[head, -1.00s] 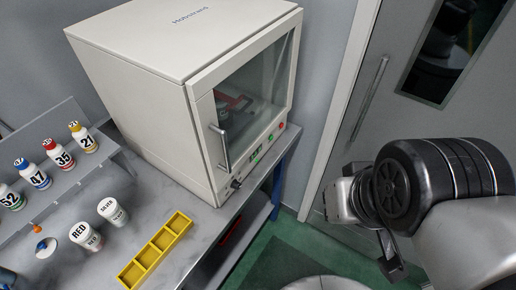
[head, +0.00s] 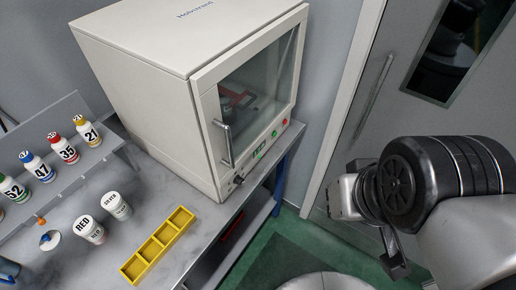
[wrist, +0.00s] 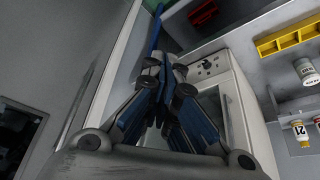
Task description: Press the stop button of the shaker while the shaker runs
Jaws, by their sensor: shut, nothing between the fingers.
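The shaker (head: 150,55) is a cream box with a glass door and a bar handle, at the back of the bench in the head view. Its front strip holds a red button (head: 285,122), a green button (head: 274,133), a small display (head: 259,152) and a dark knob (head: 238,180). Red and dark items show behind the closed door. In the wrist view, my gripper (wrist: 165,78) is shut and empty, its blue-and-dark fingers pointing towards the shaker's front strip (wrist: 207,66). The fingers hide part of the shaker. The gap between fingertips and buttons cannot be judged.
A yellow tray (head: 128,270), two white tubs (head: 89,230) and a rack with several numbered bottles (head: 85,131) are on the bench, left of the shaker. A grey door (head: 347,110) with a long handle stands to the right. Green floor (head: 293,240) shows between bench and arm.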

